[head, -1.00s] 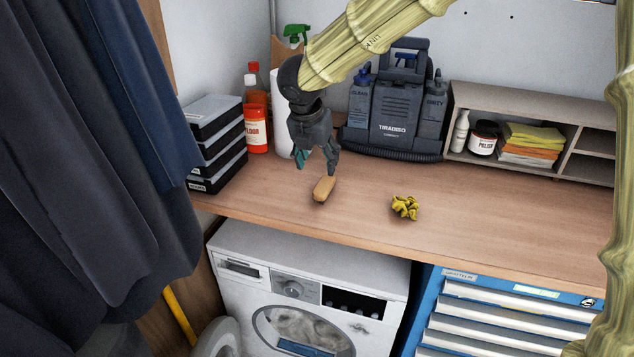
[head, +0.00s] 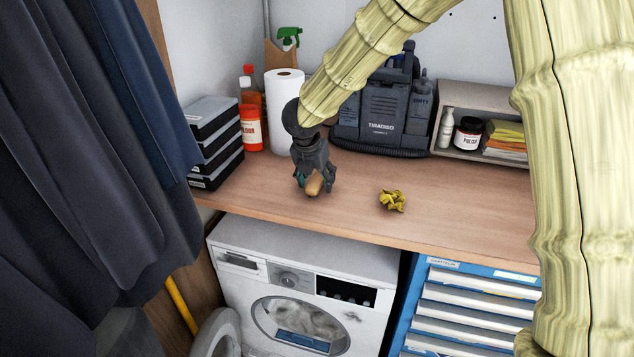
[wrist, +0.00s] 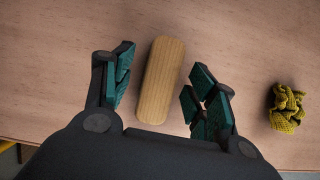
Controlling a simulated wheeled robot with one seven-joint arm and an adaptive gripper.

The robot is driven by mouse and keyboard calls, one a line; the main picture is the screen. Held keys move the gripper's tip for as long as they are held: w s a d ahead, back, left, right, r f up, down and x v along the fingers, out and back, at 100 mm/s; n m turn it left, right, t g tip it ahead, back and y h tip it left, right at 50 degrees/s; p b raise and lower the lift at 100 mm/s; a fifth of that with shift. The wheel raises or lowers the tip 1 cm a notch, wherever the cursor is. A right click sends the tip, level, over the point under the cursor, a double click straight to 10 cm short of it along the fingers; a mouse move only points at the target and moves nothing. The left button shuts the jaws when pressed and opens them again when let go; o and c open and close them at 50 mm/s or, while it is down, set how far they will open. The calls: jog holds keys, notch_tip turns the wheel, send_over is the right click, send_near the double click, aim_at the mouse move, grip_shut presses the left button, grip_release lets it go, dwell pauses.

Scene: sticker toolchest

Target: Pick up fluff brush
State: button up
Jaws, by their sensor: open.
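The fluff brush, a light wooden block with rounded edges, lies on the wooden worktop. In the head view the brush (head: 314,184) shows partly between my gripper's fingers. In the wrist view the brush (wrist: 161,82) lies between the two open fingers, with a gap on either side, its lower end close to the palm. My gripper (head: 315,184) points down over it, open and empty. In the wrist view my gripper (wrist: 160,90) shows its teal finger pads on both sides of the brush. The underside of the brush is hidden.
A crumpled yellow cloth (head: 392,200) lies to the right on the worktop (head: 440,210). Stacked black cases (head: 215,140), a red-orange bottle (head: 251,128), a paper roll (head: 285,105), a dark machine (head: 383,115) and a shelf (head: 480,95) stand behind. The front edge is near.

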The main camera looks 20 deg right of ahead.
aim_at(317, 180)
jog(key=shift+w+f, duration=0.15)
jog(key=shift+w, duration=0.05)
jog(key=shift+s+r, duration=0.3)
jog(key=shift+s, duration=0.05)
jog(key=c, duration=0.9)
jog(key=shift+w+f, duration=0.1)
jog(key=shift+c, duration=1)
notch_tip(317, 180, up, 18)
jog(key=b, duration=0.3)
